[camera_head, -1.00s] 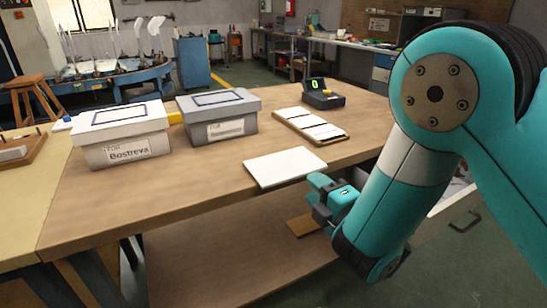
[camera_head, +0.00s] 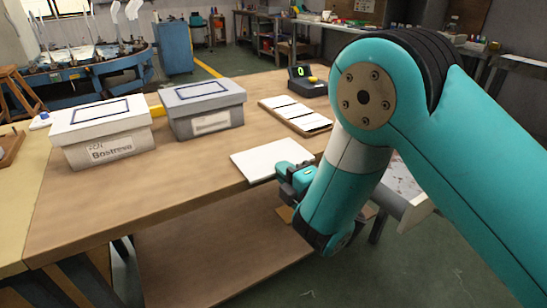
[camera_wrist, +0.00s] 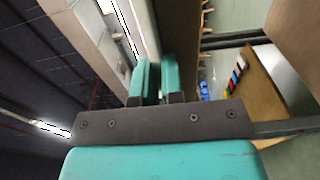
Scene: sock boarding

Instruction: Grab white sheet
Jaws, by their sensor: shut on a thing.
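The white sheet (camera_head: 262,161) lies flat near the front edge of the wooden table in the head view. My gripper (camera_head: 283,171) is at its right front edge, with teal fingertips overlapping that edge. In the wrist view my two fingers (camera_wrist: 157,78) are close together, with a pale strip (camera_wrist: 143,28) running up from between them, which looks like the sheet seen edge-on. The gripper is shut on the sheet.
On the table (camera_head: 130,205) stand a white lidded box (camera_head: 100,135) labelled Bostreva and a grey lidded box (camera_head: 203,108). A tray with white cards (camera_head: 296,115) and a small device with a green digit (camera_head: 308,81) are behind the sheet. Bare tabletop lies left of it.

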